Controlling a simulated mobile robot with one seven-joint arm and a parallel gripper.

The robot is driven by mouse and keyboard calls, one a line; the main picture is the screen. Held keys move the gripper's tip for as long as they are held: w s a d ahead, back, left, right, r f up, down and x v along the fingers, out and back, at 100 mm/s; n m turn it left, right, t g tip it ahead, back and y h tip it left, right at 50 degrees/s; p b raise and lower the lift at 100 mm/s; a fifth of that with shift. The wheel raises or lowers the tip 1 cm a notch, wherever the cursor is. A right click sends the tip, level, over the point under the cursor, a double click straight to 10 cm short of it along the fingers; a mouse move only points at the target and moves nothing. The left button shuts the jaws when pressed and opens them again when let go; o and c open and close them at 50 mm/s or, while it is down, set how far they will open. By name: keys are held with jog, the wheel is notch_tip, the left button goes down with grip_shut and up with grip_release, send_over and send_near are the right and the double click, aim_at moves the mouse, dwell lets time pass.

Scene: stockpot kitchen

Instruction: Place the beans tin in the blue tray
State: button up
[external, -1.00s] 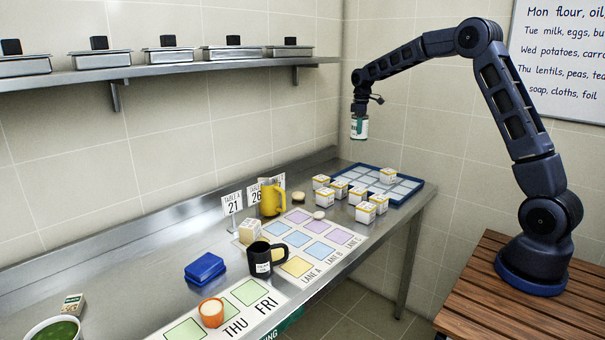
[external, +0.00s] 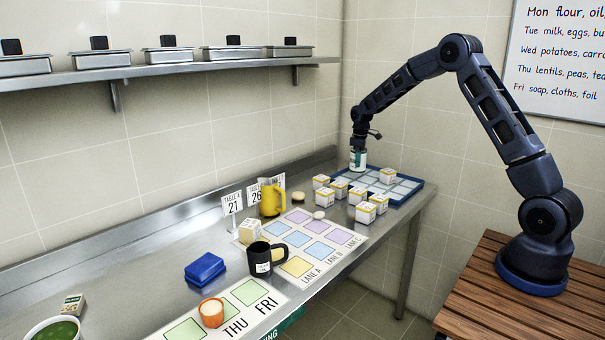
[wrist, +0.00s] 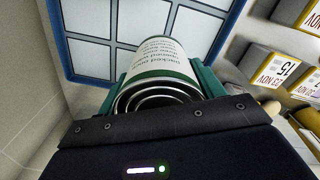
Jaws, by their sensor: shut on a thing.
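The beans tin (external: 357,160) is a white can with a green band. It is upright in my gripper (external: 358,150), at the back left part of the blue tray (external: 405,197). In the wrist view the tin (wrist: 160,68) sits between the two green fingers of my gripper (wrist: 160,88), with its ringed end toward the camera. The blue tray (wrist: 60,45) with its pale square cells shows beyond the tin. I cannot tell whether the tin's base touches the tray.
A white box (external: 388,176) stands in the tray. Several similar boxes (external: 366,212) stand on the counter left of the tray. A yellow jug (external: 271,200), a black mug (external: 260,260) and number cards (external: 232,204) are farther left. The wall is close behind the tray.

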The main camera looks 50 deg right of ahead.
jog(key=shift+f, duration=2.2)
jog(key=shift+f, duration=0.1)
jog(key=o, duration=1.3)
